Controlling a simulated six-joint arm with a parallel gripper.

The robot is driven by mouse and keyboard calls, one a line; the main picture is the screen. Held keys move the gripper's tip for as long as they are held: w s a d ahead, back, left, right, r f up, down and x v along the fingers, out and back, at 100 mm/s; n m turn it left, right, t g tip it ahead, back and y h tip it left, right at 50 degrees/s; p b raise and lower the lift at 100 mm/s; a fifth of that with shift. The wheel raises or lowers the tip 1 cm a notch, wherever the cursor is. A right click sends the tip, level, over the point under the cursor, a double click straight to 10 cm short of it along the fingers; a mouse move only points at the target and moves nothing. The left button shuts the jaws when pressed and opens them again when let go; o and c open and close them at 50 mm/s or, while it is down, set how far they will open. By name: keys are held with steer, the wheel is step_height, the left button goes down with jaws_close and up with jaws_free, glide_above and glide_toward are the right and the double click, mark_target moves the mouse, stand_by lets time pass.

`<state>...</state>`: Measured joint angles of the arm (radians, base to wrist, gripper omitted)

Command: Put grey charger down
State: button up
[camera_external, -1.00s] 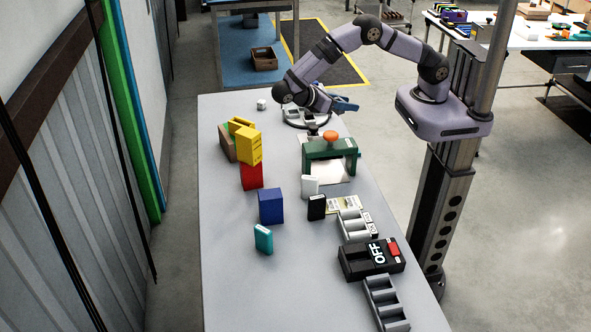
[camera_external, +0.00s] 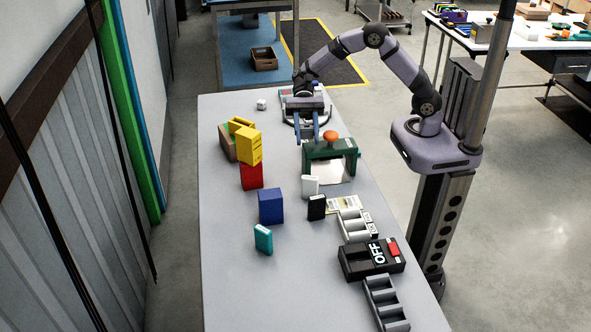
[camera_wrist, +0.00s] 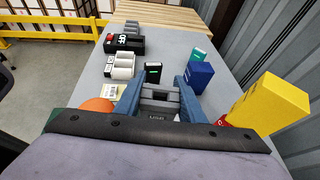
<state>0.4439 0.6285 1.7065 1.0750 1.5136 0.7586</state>
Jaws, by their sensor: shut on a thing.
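The grey charger (camera_wrist: 158,98) is a dark grey block held between the two blue fingers of my gripper (camera_wrist: 160,92) in the wrist view. In the external view my gripper (camera_external: 307,130) is at the far part of the table, fingers pointing toward the camera, just behind the green frame. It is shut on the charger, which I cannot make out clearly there. Whether the charger touches anything below is not visible.
The green frame with an orange knob (camera_external: 331,136) stands just in front of my gripper. White (camera_external: 309,186), black (camera_external: 317,208), blue (camera_external: 271,206) and teal (camera_external: 263,239) boxes follow. A yellow box (camera_external: 249,145) sits tilted on a red one (camera_external: 251,176). Grey racks (camera_external: 386,305) line the right edge.

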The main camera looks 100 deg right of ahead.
steer(key=w+d+f+m+t+h+b, duration=0.3)
steer(key=w+d+f+m+t+b, duration=0.2)
steer(key=w+d+m+t+b, duration=0.45)
steer(key=n+g+p, duration=0.2)
glide_above(276, 165)
steer(key=shift+t+h, duration=0.25)
steer(key=shift+h, duration=0.15)
steer(key=shift+w+f, duration=0.1)
steer(key=shift+f, duration=3.15)
steer(key=shift+f, duration=0.1)
steer(key=shift+f+b, duration=0.3)
steer(key=shift+f, duration=1.45)
steer(key=shift+f, duration=0.2)
steer(key=o, duration=1.1)
steer(key=shift+r, duration=0.1)
steer(key=shift+c, duration=0.2)
